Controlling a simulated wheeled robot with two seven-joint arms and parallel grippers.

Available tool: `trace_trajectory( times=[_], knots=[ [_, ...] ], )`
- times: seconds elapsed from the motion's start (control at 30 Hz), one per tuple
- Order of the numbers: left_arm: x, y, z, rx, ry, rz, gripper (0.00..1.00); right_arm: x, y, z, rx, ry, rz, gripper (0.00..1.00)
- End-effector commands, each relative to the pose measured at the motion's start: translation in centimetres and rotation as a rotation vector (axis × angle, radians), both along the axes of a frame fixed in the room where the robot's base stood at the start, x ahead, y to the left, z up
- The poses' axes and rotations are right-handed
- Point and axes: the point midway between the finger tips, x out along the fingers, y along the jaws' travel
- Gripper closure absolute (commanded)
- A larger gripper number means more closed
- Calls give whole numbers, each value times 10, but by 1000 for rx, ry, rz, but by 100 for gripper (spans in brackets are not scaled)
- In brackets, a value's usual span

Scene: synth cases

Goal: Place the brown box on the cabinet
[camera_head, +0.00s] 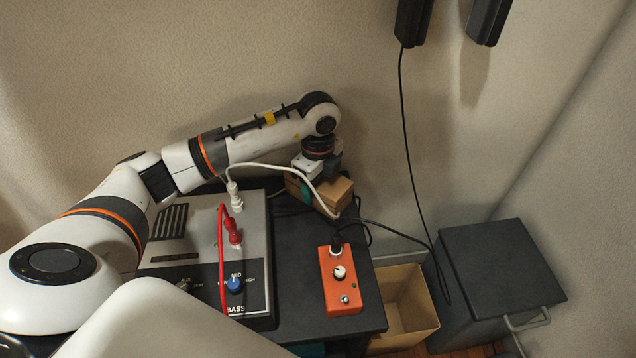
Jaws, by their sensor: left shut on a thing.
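The brown box (338,191) is a small cardboard-coloured box with a teal band at the back right corner of the black table (300,300). My left gripper (316,176) points down at it from above and is shut on it, covering part of its top. I cannot tell whether the box touches the table. A dark grey cabinet (500,265) with a flat top and a metal handle stands at the right, apart from the table. Its top is bare. My right gripper is not in view.
A grey amplifier (165,262) with knobs and red and white plugs, and an orange pedal (341,279), are on the table. An open cardboard box (412,300) stands between table and cabinet. A black cable (410,150) hangs along the wall from a dark object (413,22).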

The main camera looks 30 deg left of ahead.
Motion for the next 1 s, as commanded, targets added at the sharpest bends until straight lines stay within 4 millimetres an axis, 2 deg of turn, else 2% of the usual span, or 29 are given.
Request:
trace_trajectory(
  times=[0.03,0.07,0.17,0.47,0.57,0.7,0.73,0.8,1.0],
  knots=[
    [0,0,-3,0,0,0,65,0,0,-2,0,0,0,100],
    [0,0,-2,0,1,0,33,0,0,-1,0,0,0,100],
    [0,0,-2,0,1,0,17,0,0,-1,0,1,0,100],
    [0,0,0,0,0,0,17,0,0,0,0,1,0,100],
    [0,0,8,0,-2,0,17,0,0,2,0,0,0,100],
    [1,0,33,-1,-5,-1,17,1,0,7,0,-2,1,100],
    [1,0,39,-1,-4,-1,17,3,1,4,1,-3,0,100],
    [1,0,56,0,-5,0,17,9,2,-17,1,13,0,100],
    [1,0,96,-1,-3,-1,17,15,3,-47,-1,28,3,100]
  ],
)
